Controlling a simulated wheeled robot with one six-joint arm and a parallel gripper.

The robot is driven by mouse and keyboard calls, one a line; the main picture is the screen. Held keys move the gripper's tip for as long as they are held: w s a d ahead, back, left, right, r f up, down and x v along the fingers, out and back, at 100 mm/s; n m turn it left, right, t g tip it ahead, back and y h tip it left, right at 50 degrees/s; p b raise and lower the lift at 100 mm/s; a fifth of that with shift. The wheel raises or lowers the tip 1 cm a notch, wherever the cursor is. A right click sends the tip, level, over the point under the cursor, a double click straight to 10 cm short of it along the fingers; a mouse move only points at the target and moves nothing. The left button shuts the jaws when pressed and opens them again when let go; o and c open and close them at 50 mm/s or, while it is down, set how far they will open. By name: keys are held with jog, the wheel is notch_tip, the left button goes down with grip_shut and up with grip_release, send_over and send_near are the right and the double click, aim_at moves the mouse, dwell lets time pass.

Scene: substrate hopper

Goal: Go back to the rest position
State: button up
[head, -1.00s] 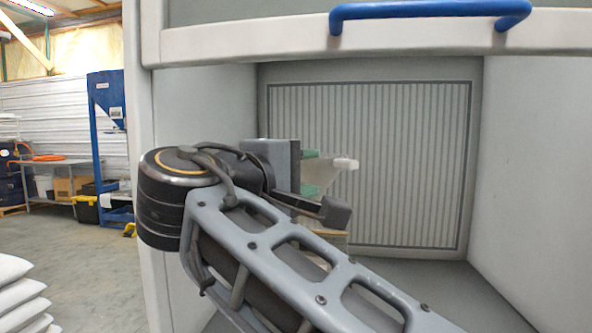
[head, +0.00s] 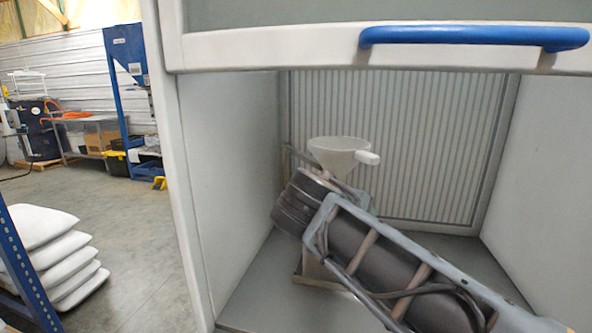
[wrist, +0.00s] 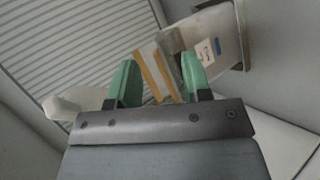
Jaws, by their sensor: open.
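My gripper (wrist: 158,76) shows in the wrist view with its two green fingers apart and nothing held between them. In the head view my arm reaches into the cabinet from the lower right, and the gripper is hidden behind it. A pale funnel (head: 335,152) with a white stub on its right side stands just behind my arm's elbow-like black joint.
The cabinet's left wall (head: 225,165) and ribbed back panel (head: 420,140) enclose my arm. A raised sash with a blue handle (head: 475,37) crosses above. In the wrist view a labelled container (wrist: 215,47) lies beyond the fingers. White sacks (head: 50,250) are stacked outside, left.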

jog(key=s+d+f+m+g+y+p, duration=0.4)
jog(key=s+f+m+y+p, duration=0.3)
jog(key=s+f+m+p, duration=0.2)
jog(key=shift+s+d+f+m+g+y+p, duration=0.35)
jog(key=shift+s+f+g+p, duration=0.3)
jog(key=shift+f, duration=0.4)
jog(key=shift+w, duration=0.1)
